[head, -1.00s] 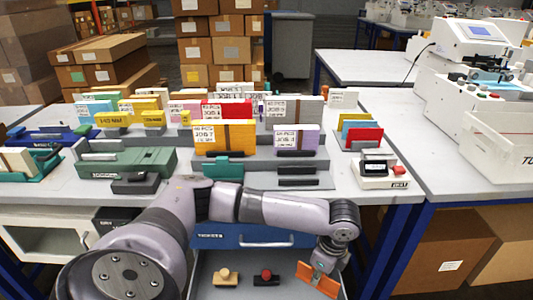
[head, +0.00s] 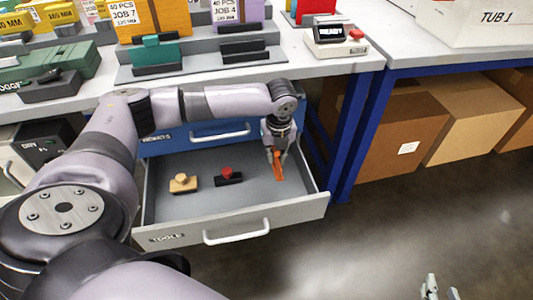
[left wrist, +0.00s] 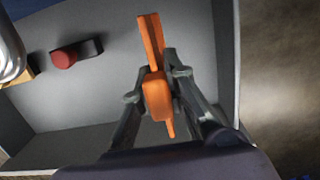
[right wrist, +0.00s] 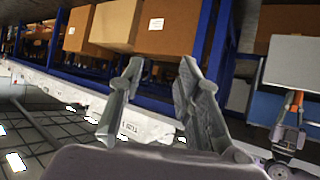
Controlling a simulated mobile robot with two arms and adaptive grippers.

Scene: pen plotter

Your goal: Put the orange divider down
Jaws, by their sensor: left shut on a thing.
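The orange divider (head: 279,170) is inside the open grey tool drawer (head: 235,232), near its right wall. My left gripper (head: 276,153) is shut on the divider from above. In the left wrist view the divider (left wrist: 151,38) stands between the two fingers (left wrist: 158,88), its narrow edge towards the camera. I cannot tell whether its lower edge touches the drawer floor. My right gripper (head: 436,288) shows at the bottom right of the head view. In the right wrist view its fingers (right wrist: 158,70) are apart with nothing between them.
A red-knobbed stamp (head: 228,175) and a wooden one (head: 184,182) lie in the drawer, left of the divider. Bare drawer floor lies around them. A blue drawer (head: 222,135) is above. Cardboard boxes (head: 400,135) stand under the right table.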

